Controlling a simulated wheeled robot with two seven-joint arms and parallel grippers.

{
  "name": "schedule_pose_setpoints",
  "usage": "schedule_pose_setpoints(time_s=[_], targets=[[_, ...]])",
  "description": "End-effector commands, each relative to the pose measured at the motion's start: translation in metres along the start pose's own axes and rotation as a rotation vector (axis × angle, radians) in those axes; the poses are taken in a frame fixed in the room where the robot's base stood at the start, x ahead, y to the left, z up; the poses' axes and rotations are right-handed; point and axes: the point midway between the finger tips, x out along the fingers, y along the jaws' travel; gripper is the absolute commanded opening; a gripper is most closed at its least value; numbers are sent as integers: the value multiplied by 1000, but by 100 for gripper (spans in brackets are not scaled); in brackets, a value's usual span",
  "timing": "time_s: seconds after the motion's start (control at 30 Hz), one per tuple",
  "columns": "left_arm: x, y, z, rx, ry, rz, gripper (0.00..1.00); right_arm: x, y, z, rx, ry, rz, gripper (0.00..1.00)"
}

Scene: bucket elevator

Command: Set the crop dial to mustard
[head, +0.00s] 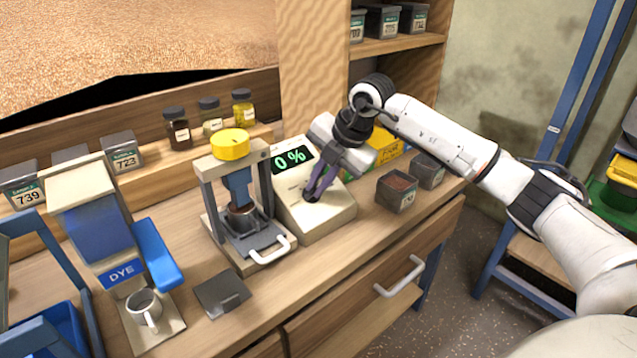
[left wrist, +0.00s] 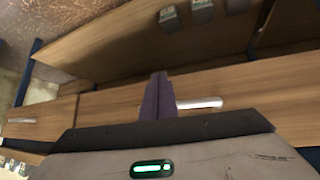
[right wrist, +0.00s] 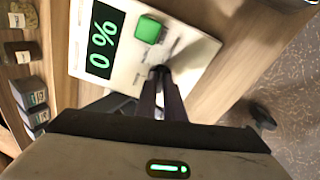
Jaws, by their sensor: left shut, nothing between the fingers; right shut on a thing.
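The cream meter box (head: 325,222) stands on the bench with a green "0 %" display (head: 294,159). My right gripper (head: 311,192) points down at its sloped face, shut on the small black crop dial (head: 308,198). In the right wrist view, the fingertips (right wrist: 161,78) close on the dial (right wrist: 160,70), beside small printed labels too blurred to read. The dial's pointer is hidden by the fingers. A green button (right wrist: 149,29) is on the same face. My left gripper (left wrist: 158,97) is shut and empty, in front of the bench's drawer side; the head view does not show it.
A press with a yellow knob (head: 230,145) stands just left of the meter. Dark sample tins (head: 397,192) stand to its right, and jars (head: 177,128) line the ledge behind.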

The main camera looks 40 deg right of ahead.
Motion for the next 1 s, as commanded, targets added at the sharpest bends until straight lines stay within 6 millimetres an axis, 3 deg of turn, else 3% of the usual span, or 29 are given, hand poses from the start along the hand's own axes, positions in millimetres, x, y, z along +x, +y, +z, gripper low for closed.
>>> schedule_pose_setpoints(time_s=[0.07,0.1,0.2,0.57,1.0], targets=[[0,0,0,0,0,0,0,-1,0,1,0,-3,2,0],[0,0,0,0,0,0,0,-1,0,1,0,-3,2,10],[0,0,0,0,0,0,0,-1,0,1,-1,-3,2,27],[0,0,0,1,-1,1,0,-4,0,1,-1,-2,1,27],[2,1,1,2,-1,2,0,-81,1,1,-2,-5,4,27]])
